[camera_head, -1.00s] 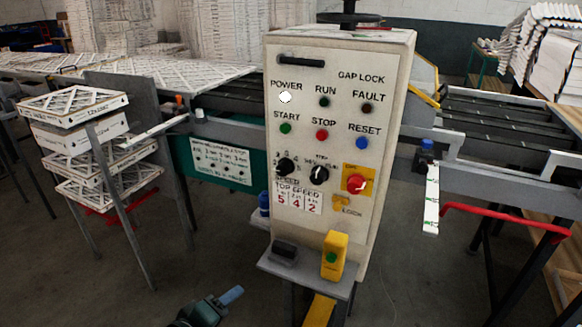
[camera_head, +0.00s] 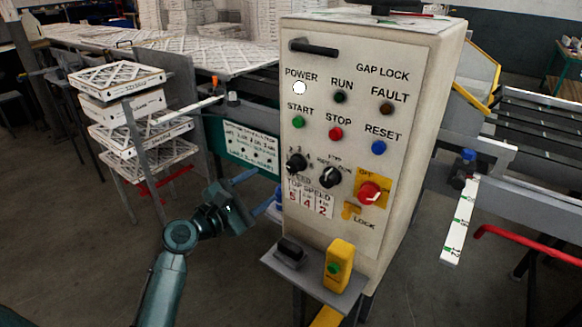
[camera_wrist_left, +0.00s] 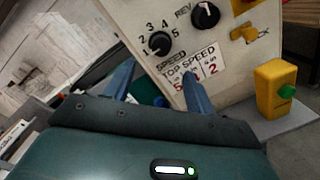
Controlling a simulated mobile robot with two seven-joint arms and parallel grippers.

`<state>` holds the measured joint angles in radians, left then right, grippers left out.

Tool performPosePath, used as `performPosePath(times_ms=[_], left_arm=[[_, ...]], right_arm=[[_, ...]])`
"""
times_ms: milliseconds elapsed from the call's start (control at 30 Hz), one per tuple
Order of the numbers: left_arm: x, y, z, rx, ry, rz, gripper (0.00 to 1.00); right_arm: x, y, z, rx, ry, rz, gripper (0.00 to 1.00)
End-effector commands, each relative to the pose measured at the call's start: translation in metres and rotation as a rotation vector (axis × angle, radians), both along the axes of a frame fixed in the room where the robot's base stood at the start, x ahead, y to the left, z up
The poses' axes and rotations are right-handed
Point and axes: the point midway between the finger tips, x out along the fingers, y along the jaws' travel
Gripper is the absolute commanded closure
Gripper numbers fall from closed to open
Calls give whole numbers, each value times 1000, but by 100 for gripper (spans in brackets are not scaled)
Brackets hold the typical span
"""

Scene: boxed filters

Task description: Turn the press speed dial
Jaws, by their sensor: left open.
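The press speed dial (camera_head: 296,164) is a black knob on the lower left of the cream control panel (camera_head: 400,130). In the left wrist view the speed dial (camera_wrist_left: 159,43) has numbers around it and "SPEED" below it. My left gripper (camera_head: 259,187) is to the left of the panel and a little below the dial. In the left wrist view my left gripper (camera_wrist_left: 160,85) has its two blue fingers apart with nothing held; the dial lies beyond the fingertips. My right gripper is not in view.
A second black knob (camera_head: 330,176) and a red switch on yellow (camera_head: 369,193) sit right of the dial. A small shelf with a yellow button box (camera_head: 338,264) juts out below. Stacked filters (camera_head: 118,77) stand at the left. Open floor lies in front.

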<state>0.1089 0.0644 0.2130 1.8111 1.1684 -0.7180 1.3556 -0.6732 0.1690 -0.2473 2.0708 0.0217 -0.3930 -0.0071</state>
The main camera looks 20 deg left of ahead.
Motion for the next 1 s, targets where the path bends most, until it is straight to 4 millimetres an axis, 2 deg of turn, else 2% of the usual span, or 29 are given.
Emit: performPosePath(times_ms=[300,500,667,933,1000], left_arm=[[62,-29,1,-1,-1,-1,45],[87,-41,0,2,-1,-1,45],[95,-45,0,3,-1,0,45],[96,-45,0,3,-1,0,45],[96,-45,0,4,-2,0,49]], right_arm=[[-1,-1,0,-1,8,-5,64],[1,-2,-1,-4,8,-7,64],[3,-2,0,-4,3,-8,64],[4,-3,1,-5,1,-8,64],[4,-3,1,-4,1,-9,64]])
